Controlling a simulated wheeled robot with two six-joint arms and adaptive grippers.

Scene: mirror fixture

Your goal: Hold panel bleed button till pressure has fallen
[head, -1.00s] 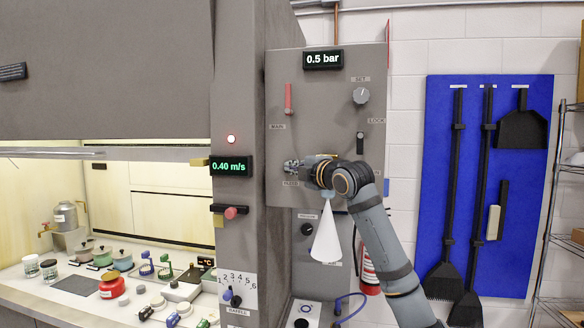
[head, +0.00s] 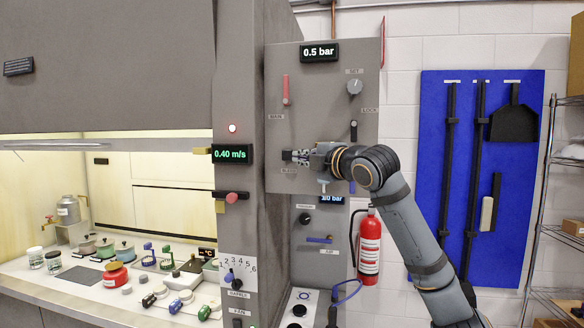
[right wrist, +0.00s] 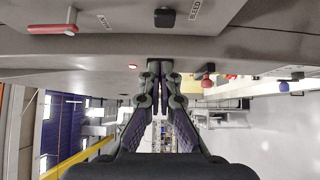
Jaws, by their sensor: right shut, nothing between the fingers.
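The grey panel (head: 320,110) carries a lit display (head: 319,52) reading 0.5 bar. The dark bleed button block (head: 287,155) is at its lower left, above a BLEED label; it also shows at the top of the right wrist view (right wrist: 164,17). My right gripper (head: 293,156) is shut and empty, pointing left with its tips right beside the block. In the right wrist view its closed tips (right wrist: 160,66) appear below the block; contact is unclear. A small pale nozzle (head: 323,184) is below the gripper, with no white cone under it. My left gripper is out of view.
A red MAIN handle (head: 286,89), a SET knob (head: 354,87) and a LOCK lever (head: 353,130) are on the panel. A partly hidden lower display (head: 332,199) sits below my arm. A fire extinguisher (head: 369,245) hangs behind. The fume hood bench (head: 60,285) is left.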

